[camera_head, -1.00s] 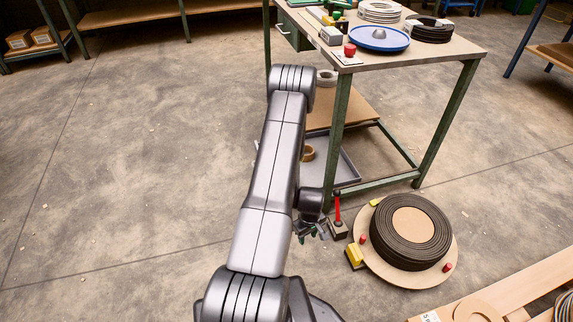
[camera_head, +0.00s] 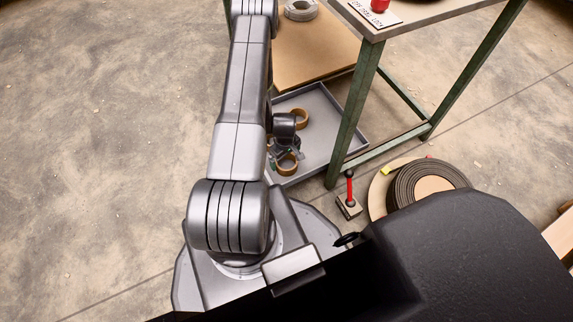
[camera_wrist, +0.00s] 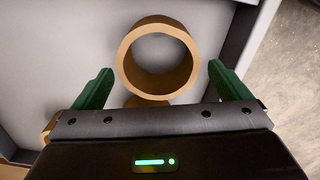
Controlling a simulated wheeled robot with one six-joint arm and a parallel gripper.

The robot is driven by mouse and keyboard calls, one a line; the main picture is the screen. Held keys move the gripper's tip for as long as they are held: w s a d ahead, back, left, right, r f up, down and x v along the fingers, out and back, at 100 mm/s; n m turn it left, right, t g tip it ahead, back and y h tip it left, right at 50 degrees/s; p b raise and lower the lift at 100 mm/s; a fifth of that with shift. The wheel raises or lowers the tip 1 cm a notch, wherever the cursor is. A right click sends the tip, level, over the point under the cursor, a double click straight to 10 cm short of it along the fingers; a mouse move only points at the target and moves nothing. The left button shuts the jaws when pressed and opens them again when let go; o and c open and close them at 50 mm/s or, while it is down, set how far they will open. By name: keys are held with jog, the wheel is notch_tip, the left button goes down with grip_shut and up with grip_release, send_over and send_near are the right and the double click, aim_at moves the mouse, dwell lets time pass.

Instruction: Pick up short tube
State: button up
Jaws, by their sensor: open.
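A short tan tube (camera_wrist: 160,90), seen end-on as a ring, is in the grey tray (camera_wrist: 62,50) in the wrist view. My gripper (camera_wrist: 160,72) is open, with one green finger on each side of this tube and a gap on both sides. In the head view my gripper (camera_head: 286,158) is low over the tray (camera_head: 335,120), at this near tube (camera_head: 288,172). A second tan tube (camera_head: 303,114) lies farther back in the tray. Parts of other brown pieces (camera_wrist: 47,127) show behind my gripper's body, mostly hidden.
A green table leg (camera_head: 352,115) stands right of the tray, and a wooden shelf (camera_head: 310,55) is behind it. A red-handled block (camera_head: 349,205) and a dark coil (camera_head: 425,182) on a round board are on the floor at right. The floor at left is clear.

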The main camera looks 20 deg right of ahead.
aim_at(286, 166)
notch_tip(286, 166, down, 4)
jog(key=shift+d+r+b, duration=0.1)
jog(key=shift+b, duration=0.5)
jog(key=c, duration=1.1)
